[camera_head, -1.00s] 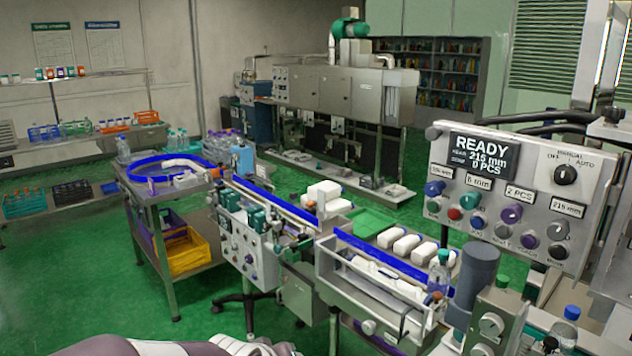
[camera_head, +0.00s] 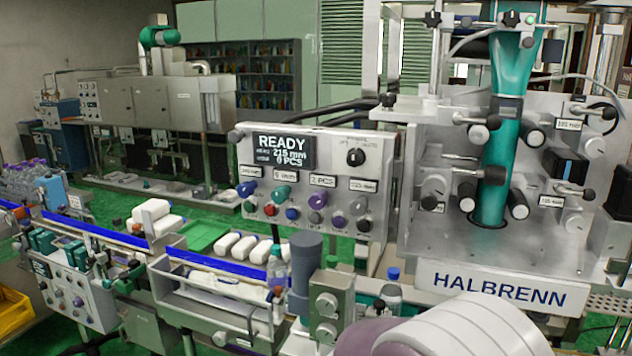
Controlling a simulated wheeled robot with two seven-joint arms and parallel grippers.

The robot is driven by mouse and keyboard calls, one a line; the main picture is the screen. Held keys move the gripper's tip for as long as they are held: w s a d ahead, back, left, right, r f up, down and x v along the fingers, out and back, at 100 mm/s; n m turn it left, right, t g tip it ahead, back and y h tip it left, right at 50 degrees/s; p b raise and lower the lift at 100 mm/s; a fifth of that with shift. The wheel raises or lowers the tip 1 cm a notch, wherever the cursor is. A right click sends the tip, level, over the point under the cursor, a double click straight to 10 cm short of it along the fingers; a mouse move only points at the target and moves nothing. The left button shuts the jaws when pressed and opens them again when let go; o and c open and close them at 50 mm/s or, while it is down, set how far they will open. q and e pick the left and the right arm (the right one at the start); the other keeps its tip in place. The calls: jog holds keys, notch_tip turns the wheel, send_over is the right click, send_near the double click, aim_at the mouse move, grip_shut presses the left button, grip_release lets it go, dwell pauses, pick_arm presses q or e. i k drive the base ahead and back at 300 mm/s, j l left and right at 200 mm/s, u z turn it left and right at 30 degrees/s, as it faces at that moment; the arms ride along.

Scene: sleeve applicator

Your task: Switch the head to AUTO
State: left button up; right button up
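The grey control panel (camera_head: 330,168) stands upright in the middle of the view. Its display (camera_head: 284,151) reads READY, 215 mm, 0 PCS. A black rotary selector (camera_head: 356,157) sits at its upper right; the labels around it are too small to read now, though MANUAL, OFF and AUTO showed earlier. I cannot tell for sure which way its pointer is set. The applicator machine (camera_head: 427,240) with a teal film sleeve (camera_head: 511,75) stands to the right of the panel. Neither gripper is in view; only a white and mauve arm link of mine shows at the bottom right.
Several coloured knobs and buttons line the panel's lower part. A dark grey cylinder (camera_head: 305,265) and a blue-capped bottle (camera_head: 391,290) stand in front of and below it. A HALBRENN plate (camera_head: 498,289) juts out at right.

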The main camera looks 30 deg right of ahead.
aim_at(356, 157)
jog(key=k+z, duration=0.15)
jog(key=z, duration=1)
